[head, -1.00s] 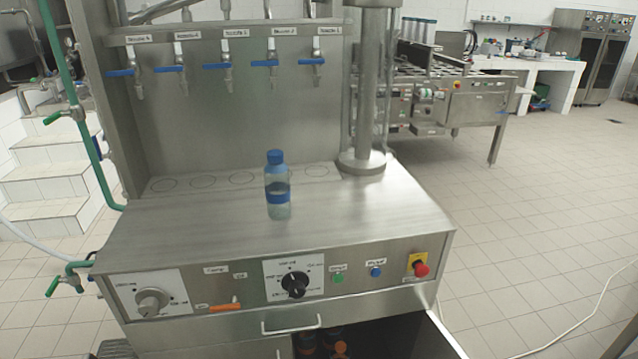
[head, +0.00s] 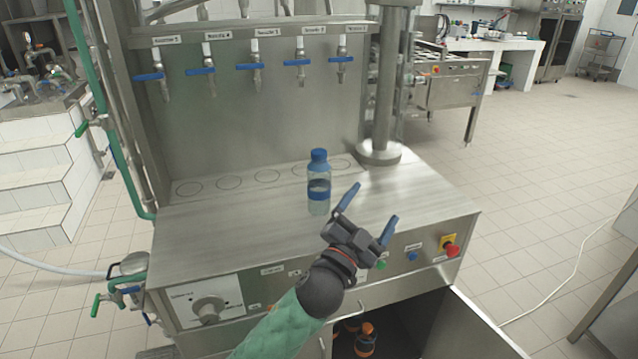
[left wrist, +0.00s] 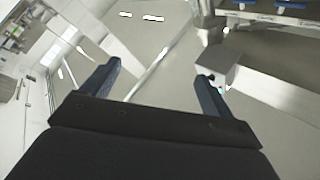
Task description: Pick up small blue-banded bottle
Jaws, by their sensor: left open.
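The small blue-banded bottle (head: 318,182) stands upright on the steel worktop (head: 240,225) of the filling machine. It is clear with a blue cap and a blue band round its middle. My left gripper (head: 372,205) is open and empty, in front of the bottle and to its right in the head view, with its fingers apart from it. In the left wrist view the two open fingers (left wrist: 160,80) show with nothing between them, and the bottle does not show. My right gripper is not in view.
Several nozzles with blue levers (head: 250,74) hang above the back of the worktop. A steel column (head: 382,90) stands at the back right. Below the control panel, an open compartment (head: 400,325) holds bottles with orange (head: 366,338) parts. The worktop around the bottle is clear.

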